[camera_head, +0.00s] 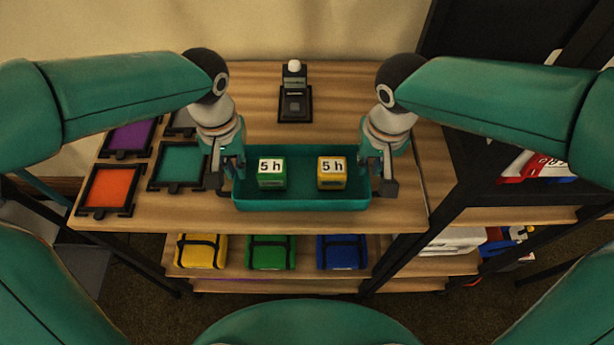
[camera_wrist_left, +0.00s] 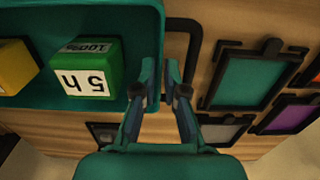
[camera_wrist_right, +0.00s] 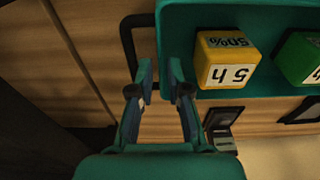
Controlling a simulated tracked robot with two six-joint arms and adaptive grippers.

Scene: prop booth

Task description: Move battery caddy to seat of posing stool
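The battery caddy (camera_head: 300,203) is a teal open tray near the front of the wooden workbench. It holds a green battery block (camera_head: 272,173) and a yellow battery block (camera_head: 332,173), both labelled "5 h". My left gripper (camera_head: 230,172) is at the caddy's left end, its fingers closed in on either side of the end wall. My right gripper (camera_head: 377,172) is at the right end in the same way. The wrist views show the left fingertips (camera_wrist_left: 162,78) and right fingertips (camera_wrist_right: 160,78) at the rim, beside black loop handles. I cannot make out a posing stool.
Framed colour panels, including orange (camera_head: 110,190), teal (camera_head: 180,164) and purple (camera_head: 131,139), lie left of the caddy. A small dark device (camera_head: 295,100) stands behind it. Yellow, green (camera_head: 271,252) and blue cases sit on the shelf below. A dark shelf unit (camera_head: 480,140) stands at right.

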